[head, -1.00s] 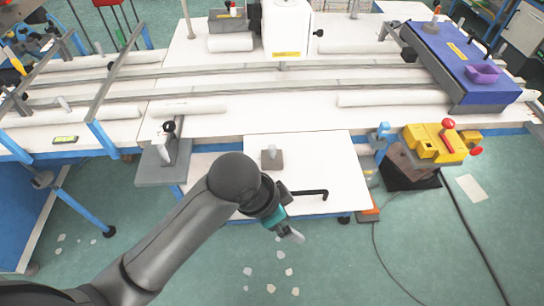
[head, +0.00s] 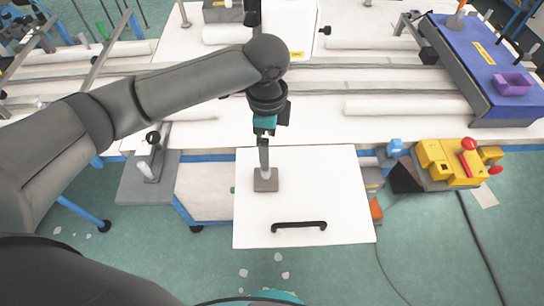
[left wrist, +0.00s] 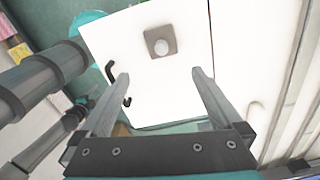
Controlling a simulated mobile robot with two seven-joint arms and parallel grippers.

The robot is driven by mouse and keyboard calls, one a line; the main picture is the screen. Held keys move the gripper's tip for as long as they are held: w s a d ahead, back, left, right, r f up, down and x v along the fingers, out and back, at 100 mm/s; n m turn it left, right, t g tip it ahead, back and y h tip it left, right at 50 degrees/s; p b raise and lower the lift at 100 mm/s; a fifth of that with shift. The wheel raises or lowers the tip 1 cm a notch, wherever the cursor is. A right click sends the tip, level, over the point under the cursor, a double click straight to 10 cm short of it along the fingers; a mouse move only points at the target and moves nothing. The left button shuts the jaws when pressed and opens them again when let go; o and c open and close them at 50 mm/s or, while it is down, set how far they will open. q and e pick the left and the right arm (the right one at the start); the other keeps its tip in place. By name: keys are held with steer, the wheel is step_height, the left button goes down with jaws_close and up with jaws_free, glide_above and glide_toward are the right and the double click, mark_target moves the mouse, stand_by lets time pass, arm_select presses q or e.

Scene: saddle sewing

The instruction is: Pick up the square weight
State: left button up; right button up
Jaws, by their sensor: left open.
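The square weight (head: 266,184) is a small grey-brown square block with a pale upright knob on top. It lies on the white panel, near the panel's upper left in the head view. In the left wrist view the weight (left wrist: 160,42) shows ahead of the fingertips, centred between them. My left gripper (head: 264,162) points down just above the weight in the head view. In the left wrist view my left gripper (left wrist: 159,76) is open with nothing between its fingers. In the head view a finger overlaps the knob, so contact cannot be told. My right gripper is not seen.
The white panel (head: 340,200) is otherwise bare except for a black handle (head: 299,225) near its front edge. A grey plate with a black-knobbed tool (head: 150,155) is to the left. A yellow device (head: 445,163) stands to the right. Long white rolls lie behind.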

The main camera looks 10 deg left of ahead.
arm_select(q)
glide_above(266, 176)
steer(key=f, duration=0.5)
steer(key=shift+w+d+f+b, duration=0.1)
steer(key=shift+w+d+b, duration=0.1)
steer(key=shift+w+b, duration=0.2)
step_height(266, 176, down, 4)
steer(key=shift+w+f, duration=0.1)
steer(key=shift+w, duration=0.05)
steer(key=shift+f, duration=0.4)
steer(key=f, duration=0.1)
steer(key=f+b, duration=0.1)
steer(key=f, duration=0.3)
steer(key=shift+a, duration=0.35)
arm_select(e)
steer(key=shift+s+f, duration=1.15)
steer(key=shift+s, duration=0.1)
arm_select(q)
steer(key=shift+c, duration=0.2)
jaws_close()
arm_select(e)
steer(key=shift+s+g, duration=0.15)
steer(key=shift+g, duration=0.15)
